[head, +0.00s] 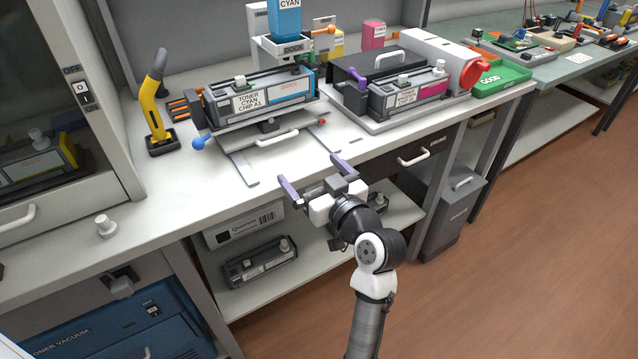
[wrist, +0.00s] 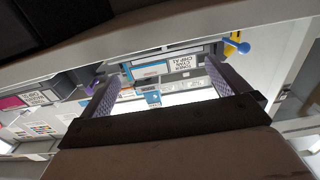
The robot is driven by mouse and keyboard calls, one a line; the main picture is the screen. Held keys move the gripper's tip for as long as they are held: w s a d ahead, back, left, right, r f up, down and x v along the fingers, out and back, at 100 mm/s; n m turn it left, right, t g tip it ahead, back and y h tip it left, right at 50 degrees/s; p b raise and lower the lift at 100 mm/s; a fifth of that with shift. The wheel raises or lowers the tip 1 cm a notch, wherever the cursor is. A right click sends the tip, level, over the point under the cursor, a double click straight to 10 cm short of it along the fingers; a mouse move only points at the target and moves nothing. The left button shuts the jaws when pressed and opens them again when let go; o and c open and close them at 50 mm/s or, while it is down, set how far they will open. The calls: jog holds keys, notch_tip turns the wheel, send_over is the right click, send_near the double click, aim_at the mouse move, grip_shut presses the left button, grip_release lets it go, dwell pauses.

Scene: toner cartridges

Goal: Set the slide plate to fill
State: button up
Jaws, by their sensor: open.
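The slide plate, a grey plate with a white bar handle (head: 277,138) at its front, sits on the bench in the head view between two flat rails. A black and grey cartridge (head: 262,98) labelled TONER CYAN lies above it, below the dock (head: 292,48) with its blue CYAN bottle (head: 286,18). A blue ball knob (head: 198,143) stands out at the left and a small red knob (head: 322,121) at the right. My gripper (head: 311,171) is open and empty, in front of the handle near the bench edge. The wrist view shows the cartridge label (wrist: 186,66) upside down.
A second cartridge (head: 408,95) sits in a black-and-white unit to the right, beside a green GOOD tray (head: 502,78). A yellow-handled tool (head: 153,105) stands at the left. A drawer handle (head: 413,158) sticks out below the bench top.

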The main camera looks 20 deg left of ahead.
jog(key=shift+v, duration=1.05)
